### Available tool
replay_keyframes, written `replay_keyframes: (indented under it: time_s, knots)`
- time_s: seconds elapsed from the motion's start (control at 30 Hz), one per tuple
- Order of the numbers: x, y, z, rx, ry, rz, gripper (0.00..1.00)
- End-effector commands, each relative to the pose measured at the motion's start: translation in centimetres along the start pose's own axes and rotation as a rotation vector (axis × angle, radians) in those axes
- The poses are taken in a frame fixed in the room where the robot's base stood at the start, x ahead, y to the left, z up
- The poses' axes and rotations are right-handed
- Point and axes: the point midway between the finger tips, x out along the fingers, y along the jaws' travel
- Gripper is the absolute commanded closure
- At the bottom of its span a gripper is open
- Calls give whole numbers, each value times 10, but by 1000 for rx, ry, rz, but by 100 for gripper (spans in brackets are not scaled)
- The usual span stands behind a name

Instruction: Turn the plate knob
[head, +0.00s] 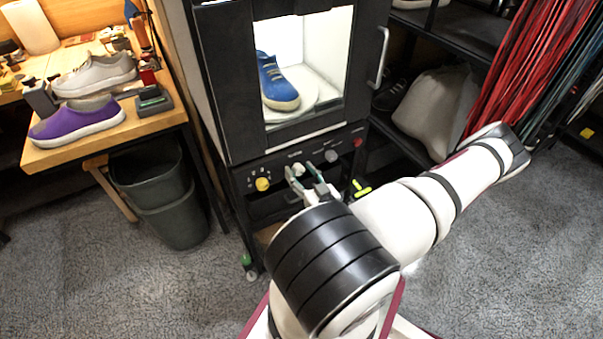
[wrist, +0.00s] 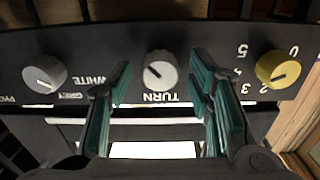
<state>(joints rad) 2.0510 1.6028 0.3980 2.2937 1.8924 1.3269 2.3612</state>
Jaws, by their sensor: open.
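The plate knob (wrist: 160,73) is a white-grey dial on the black control panel, above the upside-down label "TURN" in the wrist view. In the head view it is largely hidden by the fingers. My gripper (wrist: 161,82) is open, its green-padded fingers left and right of this knob with gaps on both sides. I cannot tell whether the fingertips reach past the knob's face. In the head view my gripper (head: 302,174) is in front of the panel. The plate (head: 305,93) is a pale disc in the lit cabinet, bearing a blue sneaker (head: 276,80).
A yellow numbered knob (head: 262,184) and a grey knob (head: 331,156) flank the plate knob. A red button (head: 357,142) is farther right. A workbench with a purple shoe (head: 78,121) and a dark bin (head: 158,194) stand left. Open carpet lies at lower right.

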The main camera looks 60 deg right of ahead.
Motion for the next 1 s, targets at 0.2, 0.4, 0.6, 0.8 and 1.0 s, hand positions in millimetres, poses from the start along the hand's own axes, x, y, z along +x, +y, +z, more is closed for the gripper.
replay_keyframes:
  time_s: [0.2, 0.4, 0.6, 0.8, 1.0]
  knots:
    - [0, 0, 0, 0, 0, 0, 87]
    - [0, 0, 0, -1, 0, 0, 100]
    - [0, 0, 0, -30, -1, -1, 100]
    - [-1, -1, 0, -126, -2, -2, 100]
    - [0, -1, 0, -290, -1, -3, 100]
